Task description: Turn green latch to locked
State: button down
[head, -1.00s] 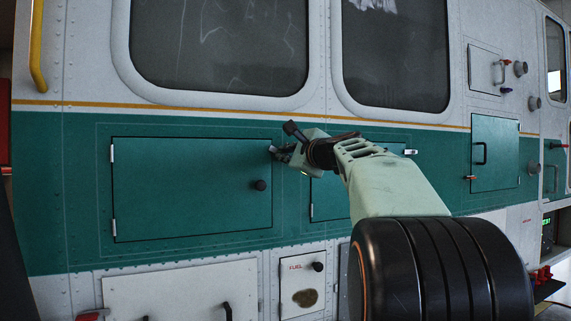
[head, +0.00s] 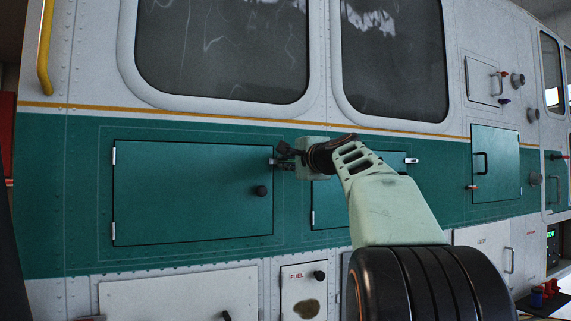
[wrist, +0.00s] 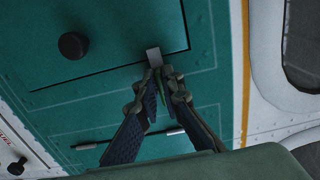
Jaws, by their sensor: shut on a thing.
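The latch shows as a small pale metal tab (wrist: 154,57) with a bit of green between my fingers, at the edge of the large green door (wrist: 95,38) in the wrist view. My gripper (wrist: 163,76) is shut on the latch; the fingers hide most of it. In the head view, my gripper (head: 284,157) is at the upper right edge of the left green door (head: 190,190), with a grey end of the latch (head: 271,161) just showing. The door lies closed in its frame, with a black knob (head: 261,191).
A second green door (head: 328,205) is to the right, partly behind my arm, with a metal latch (head: 411,160) at its upper right. Dark windows (head: 220,50) are above. A white fuel hatch (head: 304,290) is below. The vehicle's side is close in front.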

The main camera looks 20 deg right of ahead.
jog(key=c, duration=2.1)
grip_release()
jog(key=shift+s, duration=0.1)
jog(key=s, duration=1.2)
jog(key=shift+d, duration=0.2)
jog(key=shift+w, duration=0.1)
